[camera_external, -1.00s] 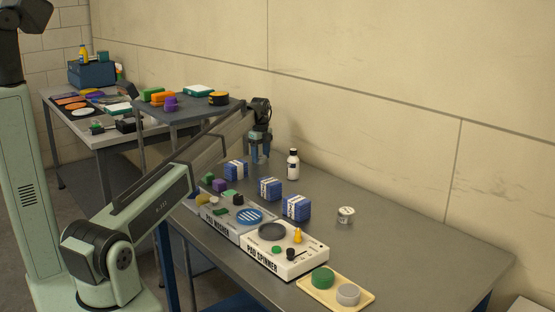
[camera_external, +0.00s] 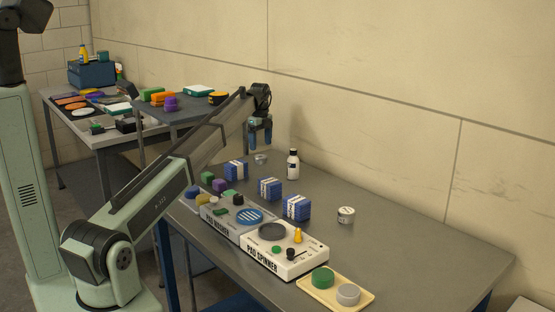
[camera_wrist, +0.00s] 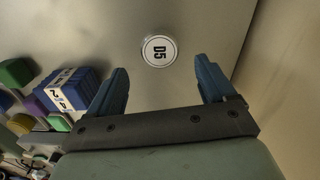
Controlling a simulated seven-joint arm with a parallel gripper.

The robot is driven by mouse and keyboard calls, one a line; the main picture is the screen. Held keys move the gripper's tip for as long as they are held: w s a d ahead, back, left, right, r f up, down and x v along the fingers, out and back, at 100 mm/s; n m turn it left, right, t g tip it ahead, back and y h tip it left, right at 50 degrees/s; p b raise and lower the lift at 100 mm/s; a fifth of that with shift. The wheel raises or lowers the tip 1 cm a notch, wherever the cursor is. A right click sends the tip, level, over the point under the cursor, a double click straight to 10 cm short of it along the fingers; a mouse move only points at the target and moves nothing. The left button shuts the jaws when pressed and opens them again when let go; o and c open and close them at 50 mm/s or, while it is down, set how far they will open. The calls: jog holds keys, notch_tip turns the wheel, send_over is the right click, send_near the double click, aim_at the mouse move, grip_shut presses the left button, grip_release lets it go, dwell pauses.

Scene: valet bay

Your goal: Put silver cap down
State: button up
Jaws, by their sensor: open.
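The silver cap (camera_external: 260,159) sits on the grey table near its far end, left of the white bottle. In the wrist view it is a small round disc (camera_wrist: 158,50) with a white top marked D5, lying flat. My gripper (camera_external: 260,138) is above the cap, pointing down, with clear space between them. In the wrist view the two blue fingers of my gripper (camera_wrist: 160,68) are spread apart with nothing held between them. The cap shows between and just beyond the fingertips.
Several blue boxes (camera_external: 270,188) stand in a row nearby, and a white bottle (camera_external: 293,165) is right of the cap. A pad washer (camera_external: 222,226), a pad spinner (camera_external: 283,262), a small tin (camera_external: 345,214) and a yellow tray (camera_external: 322,303) are nearer. The back right of the table is clear.

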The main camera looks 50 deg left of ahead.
aim_at(261, 157)
notch_tip(261, 157, up, 6)
jog(key=shift+r, duration=0.2)
dwell(6.7)
